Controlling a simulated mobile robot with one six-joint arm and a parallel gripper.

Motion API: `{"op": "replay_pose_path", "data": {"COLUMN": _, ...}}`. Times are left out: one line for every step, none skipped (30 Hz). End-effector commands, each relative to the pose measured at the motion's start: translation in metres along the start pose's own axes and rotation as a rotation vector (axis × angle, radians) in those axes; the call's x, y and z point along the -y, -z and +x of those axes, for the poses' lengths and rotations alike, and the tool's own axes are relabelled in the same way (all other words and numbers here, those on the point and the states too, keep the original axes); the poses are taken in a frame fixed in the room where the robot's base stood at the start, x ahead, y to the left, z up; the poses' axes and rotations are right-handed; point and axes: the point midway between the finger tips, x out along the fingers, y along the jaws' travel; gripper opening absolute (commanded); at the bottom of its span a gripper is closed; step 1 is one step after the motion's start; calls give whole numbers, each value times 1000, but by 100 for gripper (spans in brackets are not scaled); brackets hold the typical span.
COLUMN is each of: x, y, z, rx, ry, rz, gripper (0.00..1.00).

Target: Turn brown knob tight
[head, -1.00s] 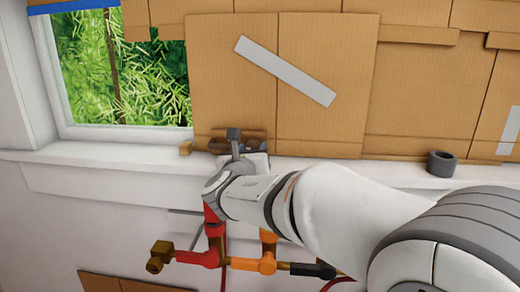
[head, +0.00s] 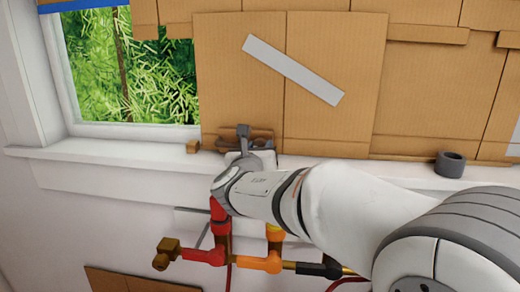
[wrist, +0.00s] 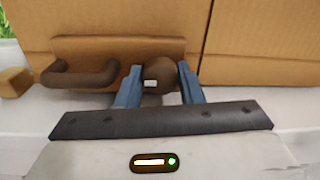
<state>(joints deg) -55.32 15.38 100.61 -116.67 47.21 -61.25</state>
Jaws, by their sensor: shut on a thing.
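The brown knob (wrist: 159,77) is round and dark brown, with a small pale mark on its face. It sits at the right part of a brown wooden plate (wrist: 100,48) against the cardboard in the wrist view. My gripper (wrist: 160,80) has its two blue fingers on either side of the knob and is shut on it. In the head view my gripper (head: 246,140) is at the window sill, and my wrist mostly hides the knob.
A dark brown handle (wrist: 82,74) sticks out left of the knob. A small wooden block (head: 193,146) and a dark grey ring (head: 450,164) stand on the white sill (head: 100,150). Cardboard panels (head: 330,50) cover the wall behind. Red, orange and black pipe fittings (head: 258,263) are below.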

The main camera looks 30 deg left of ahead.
Motion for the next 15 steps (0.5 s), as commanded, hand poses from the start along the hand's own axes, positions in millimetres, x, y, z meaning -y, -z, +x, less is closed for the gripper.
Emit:
{"op": "replay_pose_path", "data": {"x": 0, "y": 2, "z": 0, "rx": 0, "ry": 0, "rz": 14, "gripper": 11}}
{"op": "replay_pose_path", "data": {"x": 0, "y": 2, "z": 0, "rx": -1, "ry": 0, "rz": 24, "gripper": 11}}
{"op": "replay_pose_path", "data": {"x": -1, "y": 3, "z": 0, "rx": -1, "ry": 0, "rz": 40, "gripper": 11}}
{"op": "replay_pose_path", "data": {"x": -1, "y": 3, "z": 0, "rx": -2, "ry": -1, "rz": 54, "gripper": 11}}
{"op": "replay_pose_path", "data": {"x": -1, "y": 3, "z": 0, "rx": -2, "ry": -1, "rz": 70, "gripper": 11}}
{"op": "replay_pose_path", "data": {"x": -1, "y": 4, "z": 0, "rx": -3, "ry": -1, "rz": 95, "gripper": 11}}
{"op": "replay_pose_path", "data": {"x": -1, "y": 4, "z": 0, "rx": -4, "ry": 0, "rz": 114, "gripper": 11}}
{"op": "replay_pose_path", "data": {"x": -1, "y": 5, "z": 0, "rx": -5, "ry": 0, "rz": 135, "gripper": 11}}
{"op": "replay_pose_path", "data": {"x": -1, "y": 5, "z": 0, "rx": -7, "ry": -1, "rz": 166, "gripper": 11}}
{"op": "replay_pose_path", "data": {"x": -1, "y": 5, "z": 0, "rx": -8, "ry": -1, "rz": 191, "gripper": 11}}
{"op": "replay_pose_path", "data": {"x": -1, "y": 5, "z": 0, "rx": -9, "ry": -1, "rz": 217, "gripper": 11}}
{"op": "replay_pose_path", "data": {"x": -1, "y": 6, "z": 0, "rx": -11, "ry": -2, "rz": 253, "gripper": 11}}
{"op": "replay_pose_path", "data": {"x": -1, "y": 6, "z": 0, "rx": -13, "ry": -2, "rz": 281, "gripper": 11}}
{"op": "replay_pose_path", "data": {"x": -1, "y": 5, "z": 0, "rx": -13, "ry": -2, "rz": 309, "gripper": 11}}
{"op": "replay_pose_path", "data": {"x": -1, "y": 5, "z": 0, "rx": -15, "ry": -2, "rz": 347, "gripper": 11}}
